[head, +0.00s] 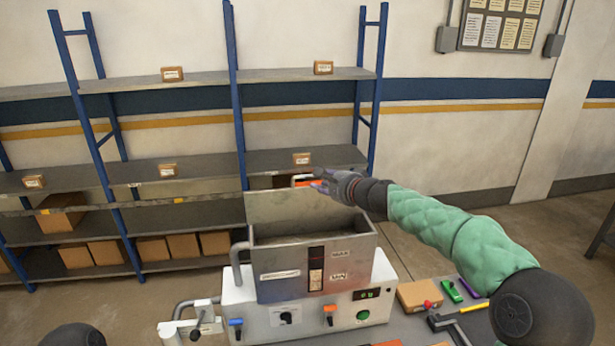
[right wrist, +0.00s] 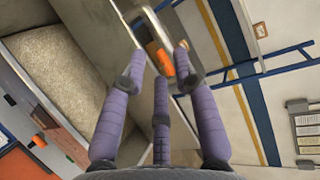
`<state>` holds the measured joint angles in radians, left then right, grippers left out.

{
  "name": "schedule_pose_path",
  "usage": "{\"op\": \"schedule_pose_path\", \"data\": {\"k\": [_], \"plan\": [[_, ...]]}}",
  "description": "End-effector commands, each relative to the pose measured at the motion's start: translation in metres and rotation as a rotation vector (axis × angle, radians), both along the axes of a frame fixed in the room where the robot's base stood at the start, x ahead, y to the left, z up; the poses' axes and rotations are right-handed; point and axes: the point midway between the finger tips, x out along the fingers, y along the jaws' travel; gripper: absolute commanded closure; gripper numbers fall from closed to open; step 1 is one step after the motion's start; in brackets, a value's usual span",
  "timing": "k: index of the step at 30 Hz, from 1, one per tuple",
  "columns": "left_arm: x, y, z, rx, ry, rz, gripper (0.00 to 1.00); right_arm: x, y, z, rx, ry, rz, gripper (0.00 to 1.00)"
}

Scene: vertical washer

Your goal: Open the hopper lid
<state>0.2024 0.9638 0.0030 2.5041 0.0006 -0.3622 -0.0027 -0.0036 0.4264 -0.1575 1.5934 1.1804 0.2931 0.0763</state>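The hopper (head: 270,265) is a grey metal bin on top of the white machine, and its inside shows. Its lid (head: 285,207) stands raised along the back edge of the bin. A handle with an orange part (head: 304,181) is at the lid's top. My right gripper (head: 322,180) is at this handle, above the bin's back right. In the right wrist view, its purple fingers (right wrist: 160,75) are spread around the handle (right wrist: 159,57), with gaps between them; firm contact cannot be told. My left gripper is out of view.
The white machine base (head: 300,318) has knobs and a green display. A cardboard box (head: 419,295) and several small tools lie to its right. Blue-framed shelves (head: 165,168) with boxes stand behind. Open floor shows at the right.

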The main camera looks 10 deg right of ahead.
Motion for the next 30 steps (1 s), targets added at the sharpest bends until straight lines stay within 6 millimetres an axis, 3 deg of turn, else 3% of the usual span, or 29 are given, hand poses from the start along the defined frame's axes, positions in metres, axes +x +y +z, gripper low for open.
{"op": "schedule_pose_path", "data": {"k": [12,28,29,30], "plan": [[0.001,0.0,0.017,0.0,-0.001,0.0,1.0,0.05,0.022,-0.015,-0.002,0.001,0.0,0.7],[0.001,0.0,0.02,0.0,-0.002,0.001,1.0,0.063,0.027,-0.02,-0.002,0.001,-0.001,0.7],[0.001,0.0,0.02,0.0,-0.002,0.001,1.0,0.063,0.027,-0.02,-0.002,0.001,-0.001,0.73],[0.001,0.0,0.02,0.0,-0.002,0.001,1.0,0.063,0.027,-0.02,-0.002,0.001,-0.001,0.84]]}}
